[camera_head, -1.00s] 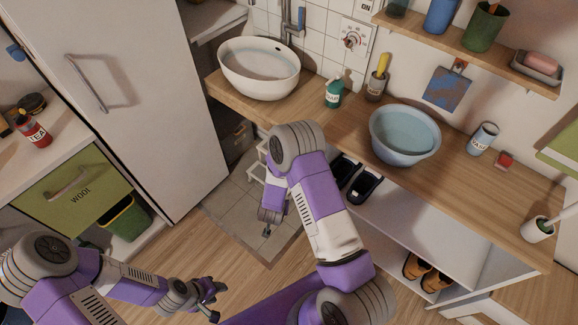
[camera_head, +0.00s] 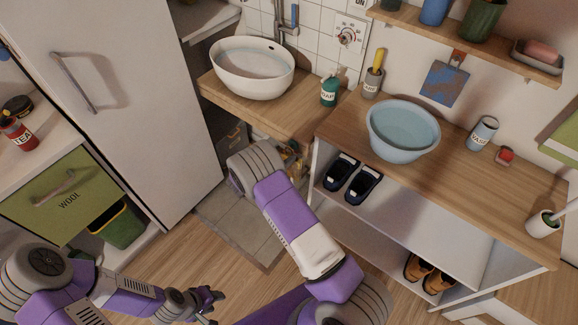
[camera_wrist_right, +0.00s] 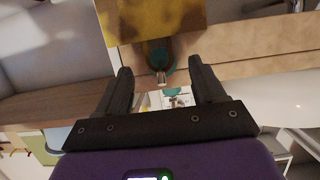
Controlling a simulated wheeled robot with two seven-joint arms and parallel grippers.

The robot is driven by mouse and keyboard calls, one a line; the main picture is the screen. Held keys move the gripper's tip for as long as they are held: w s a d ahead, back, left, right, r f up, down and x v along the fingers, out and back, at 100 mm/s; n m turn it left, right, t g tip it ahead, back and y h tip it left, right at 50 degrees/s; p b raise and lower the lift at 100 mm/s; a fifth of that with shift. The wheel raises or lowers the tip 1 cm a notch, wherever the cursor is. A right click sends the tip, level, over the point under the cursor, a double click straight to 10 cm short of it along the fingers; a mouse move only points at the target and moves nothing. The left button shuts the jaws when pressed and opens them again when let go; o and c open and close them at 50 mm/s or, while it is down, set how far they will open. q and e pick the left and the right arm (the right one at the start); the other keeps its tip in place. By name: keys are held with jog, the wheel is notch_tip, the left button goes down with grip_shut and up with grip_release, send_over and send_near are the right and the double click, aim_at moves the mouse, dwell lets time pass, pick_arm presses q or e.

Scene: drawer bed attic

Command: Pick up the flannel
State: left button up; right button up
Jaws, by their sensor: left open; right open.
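A blue and brown patterned cloth (camera_head: 445,83), which looks like the flannel, hangs from a hook on the wall above the counter, to the right of the yellow-handled brush. My left gripper (camera_head: 208,302) is open and empty, low over the floor at the bottom, far from the cloth. My right arm reaches up toward the sink in the head view, and its gripper is hidden behind the arm there. In the right wrist view my right gripper (camera_wrist_right: 165,84) is open, with nothing between its fingers. A mustard-yellow surface (camera_wrist_right: 150,18) shows beyond them; I cannot tell what it is.
A white basin (camera_head: 252,66), a green soap bottle (camera_head: 329,91) and a blue bowl (camera_head: 402,130) stand on the wooden counters. A shelf (camera_head: 460,42) runs above the cloth. Dark shoes (camera_head: 352,178) sit under the counter. The floor in front is partly clear.

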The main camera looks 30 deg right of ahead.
jog(key=x, duration=0.3)
jog(key=shift+a, duration=0.1)
grip_shut()
pick_arm(q)
jog(key=shift+f, duration=0.5)
pick_arm(e)
jog(key=shift+r, duration=0.1)
jog(key=shift+r, duration=0.25)
jog(key=shift+s+a+r+p, duration=0.2)
jog(key=shift+a+r+p, duration=0.1)
jog(key=shift+a+r, duration=0.15)
pick_arm(q)
notch_tip(320, 180, up, 4)
jog(key=p, duration=0.2)
jog(key=shift+f+p, duration=0.1)
jog(key=shift+p, duration=0.25)
pick_arm(e)
jog(key=s+a, duration=0.3)
jog(key=a, duration=0.5)
jog(key=s+a, duration=0.3)
jog(key=a, duration=0.4)
jog(key=shift+s+a, duration=0.3)
jog(key=shift+a, duration=0.1)
